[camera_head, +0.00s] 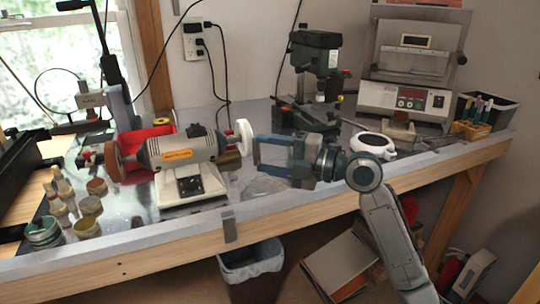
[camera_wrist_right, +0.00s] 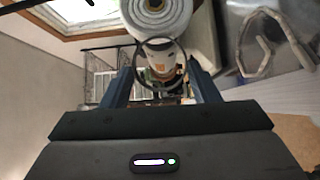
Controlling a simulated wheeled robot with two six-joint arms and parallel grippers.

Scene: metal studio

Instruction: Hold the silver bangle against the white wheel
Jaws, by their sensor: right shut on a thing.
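The white wheel (camera_head: 244,137) sits on the right end of the grey bench polisher (camera_head: 190,150). In the right wrist view the white wheel (camera_wrist_right: 155,14) fills the top middle. My right gripper (camera_head: 258,153) is just right of the wheel, its fingers pointing left toward it. It is shut on the silver bangle (camera_wrist_right: 135,62), a thin ring held upright between the fingertips (camera_wrist_right: 160,76). The ring's top edge overlaps the wheel's lower edge in that view; I cannot tell whether they touch. I cannot make out the bangle in the head view. My left gripper is out of view.
A brown wheel (camera_head: 114,161) is on the polisher's left end.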

